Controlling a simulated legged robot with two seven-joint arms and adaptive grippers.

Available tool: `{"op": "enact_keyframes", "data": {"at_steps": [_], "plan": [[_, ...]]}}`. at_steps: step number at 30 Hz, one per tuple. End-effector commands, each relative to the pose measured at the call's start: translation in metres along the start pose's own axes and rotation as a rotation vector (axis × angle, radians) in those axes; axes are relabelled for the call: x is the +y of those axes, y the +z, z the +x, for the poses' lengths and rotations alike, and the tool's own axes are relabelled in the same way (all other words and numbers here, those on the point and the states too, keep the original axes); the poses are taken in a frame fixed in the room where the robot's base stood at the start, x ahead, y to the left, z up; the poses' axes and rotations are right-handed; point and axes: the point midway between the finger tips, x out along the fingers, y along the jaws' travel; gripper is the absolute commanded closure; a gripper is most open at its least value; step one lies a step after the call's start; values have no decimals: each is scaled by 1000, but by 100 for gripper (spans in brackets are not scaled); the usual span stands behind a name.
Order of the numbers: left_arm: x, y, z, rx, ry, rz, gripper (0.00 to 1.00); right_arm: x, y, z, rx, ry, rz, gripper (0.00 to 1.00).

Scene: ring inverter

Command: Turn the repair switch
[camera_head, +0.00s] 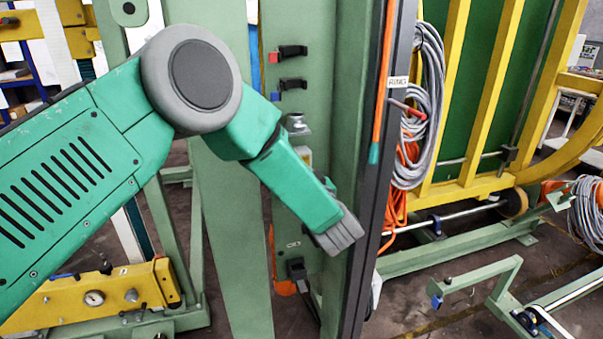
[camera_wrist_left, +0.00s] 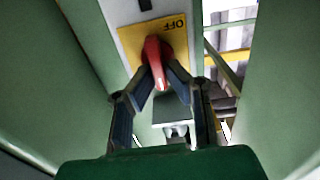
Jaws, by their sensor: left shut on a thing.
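The repair switch is a red handle (camera_wrist_left: 154,57) on a yellow plate (camera_wrist_left: 130,42) marked OFF, which appears upside down in the left wrist view. My left gripper (camera_wrist_left: 165,75) has its two dark fingers closed around the lower part of the red handle, one on each side. In the head view my green left arm comes in from the left, and its wrist (camera_head: 300,190) reaches in front of the green panel. The switch is mostly hidden there behind the wrist. My right gripper is in neither view.
The green panel (camera_head: 287,115) carries black connectors (camera_head: 293,51) above the wrist. A dark vertical post (camera_head: 378,170) stands close to the wrist's right. Grey cable coils (camera_head: 425,100) hang on a yellow frame (camera_head: 487,90). A yellow unit with a gauge (camera_head: 94,298) sits at lower left.

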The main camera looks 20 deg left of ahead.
Motion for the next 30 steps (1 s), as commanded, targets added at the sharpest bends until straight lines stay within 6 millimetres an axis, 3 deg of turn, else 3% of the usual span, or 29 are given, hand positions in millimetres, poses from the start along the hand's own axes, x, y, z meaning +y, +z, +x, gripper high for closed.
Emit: {"op": "enact_keyframes", "data": {"at_steps": [11,30], "plan": [[-2,1,0,0,2,-191,100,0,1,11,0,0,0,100],[-9,7,0,-1,2,-794,100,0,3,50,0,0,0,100]]}}
